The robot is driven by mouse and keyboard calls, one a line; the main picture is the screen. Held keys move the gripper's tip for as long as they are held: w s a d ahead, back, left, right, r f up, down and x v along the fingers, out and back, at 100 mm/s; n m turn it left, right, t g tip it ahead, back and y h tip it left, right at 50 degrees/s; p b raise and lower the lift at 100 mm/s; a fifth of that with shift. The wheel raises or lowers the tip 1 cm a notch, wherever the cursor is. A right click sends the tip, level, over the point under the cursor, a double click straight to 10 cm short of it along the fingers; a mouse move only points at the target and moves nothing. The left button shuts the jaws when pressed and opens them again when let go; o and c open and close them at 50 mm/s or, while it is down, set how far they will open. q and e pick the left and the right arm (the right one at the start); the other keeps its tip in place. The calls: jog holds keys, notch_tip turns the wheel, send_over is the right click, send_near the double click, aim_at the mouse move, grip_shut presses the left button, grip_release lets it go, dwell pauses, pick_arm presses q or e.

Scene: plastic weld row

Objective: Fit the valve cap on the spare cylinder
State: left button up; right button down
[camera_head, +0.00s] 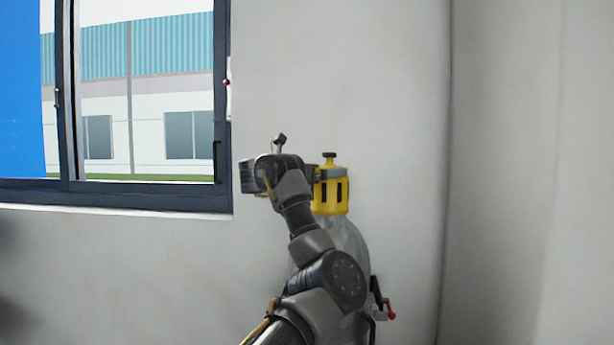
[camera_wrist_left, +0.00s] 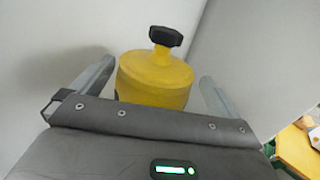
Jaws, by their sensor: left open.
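The yellow valve cap (camera_head: 331,197), with a dark knob on top, sits upright over the top of the grey cylinder (camera_head: 346,238), which stands by the wall. In the left wrist view the cap (camera_wrist_left: 155,82) fills the middle, its knob tilted toward the upper right. My left gripper (camera_head: 316,178) is at the cap's upper left side in the head view. In the left wrist view its open fingers (camera_wrist_left: 157,74) stand on both sides of the cap, with a visible gap at each side. My arm hides part of the cylinder. My right gripper is not in view.
A dark-framed window (camera_head: 150,190) is in the wall at left. A wall corner runs down right of the cylinder. A small red-tipped lever (camera_head: 390,313) shows low beside the cylinder. A yellow-orange object (camera_wrist_left: 298,150) is at the lower right of the left wrist view.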

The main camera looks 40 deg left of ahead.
pick_arm(q)
jog(key=s+a+b, duration=0.2)
jog(key=s+b, duration=0.5)
jog(key=s, duration=0.2)
jog(key=shift+s+f, duration=0.25)
jog(key=shift+s, duration=0.1)
